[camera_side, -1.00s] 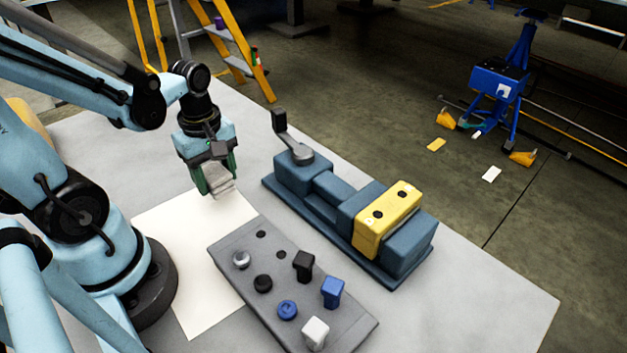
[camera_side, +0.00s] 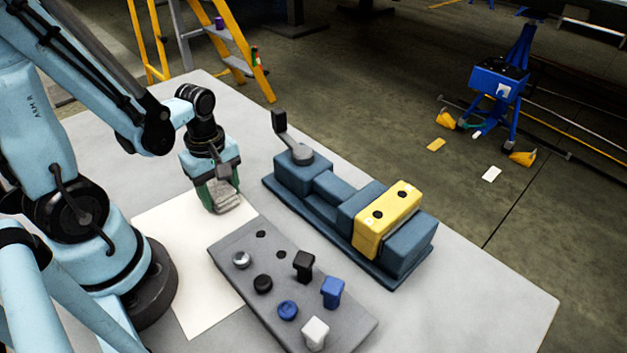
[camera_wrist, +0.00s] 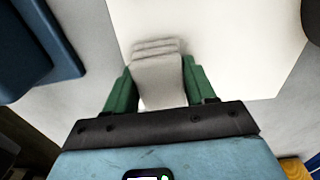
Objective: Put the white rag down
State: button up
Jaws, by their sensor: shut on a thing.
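The white rag (camera_side: 226,202) looks like a small folded, greyish-white cloth. It is held between the green fingers of my gripper (camera_side: 219,196), low over the upper part of the white sheet (camera_side: 180,262). In the wrist view the rag (camera_wrist: 157,80) sits between the two green fingers of my gripper (camera_wrist: 157,85), with its folded end pointing away toward the white sheet (camera_wrist: 225,40). My gripper is shut on the rag. I cannot tell whether the rag touches the sheet.
A grey tray (camera_side: 235,285) with black, blue and white pegs or knobs lies to the right of the sheet. Behind it stands a blue vise (camera_side: 330,190) holding a yellow block (camera_side: 388,220). The sheet's lower part is clear. A yellow ladder (camera_side: 250,62) stands beyond the table.

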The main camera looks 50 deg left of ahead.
aim_at(219, 188)
jog(key=shift+f, duration=0.1)
jog(key=o, duration=1.1)
jog(key=shift+r, duration=6.1)
jog(key=shift+w+d+r+m+t, duration=0.3)
jog(key=shift+w+d+m+t, duration=0.9)
jog(key=shift+m, duration=1.8)
jog(key=shift+w+d+r+m+t, duration=0.25)
jog(key=shift+w+d+m+t, duration=0.9)
jog(key=shift+m, duration=1.85)
jog(key=shift+w+d+r+m+t, duration=0.3)
jog(key=shift+w+d+m+t, duration=0.9)
jog(key=shift+m, duration=1.8)
jog(key=shift+a, duration=0.1)
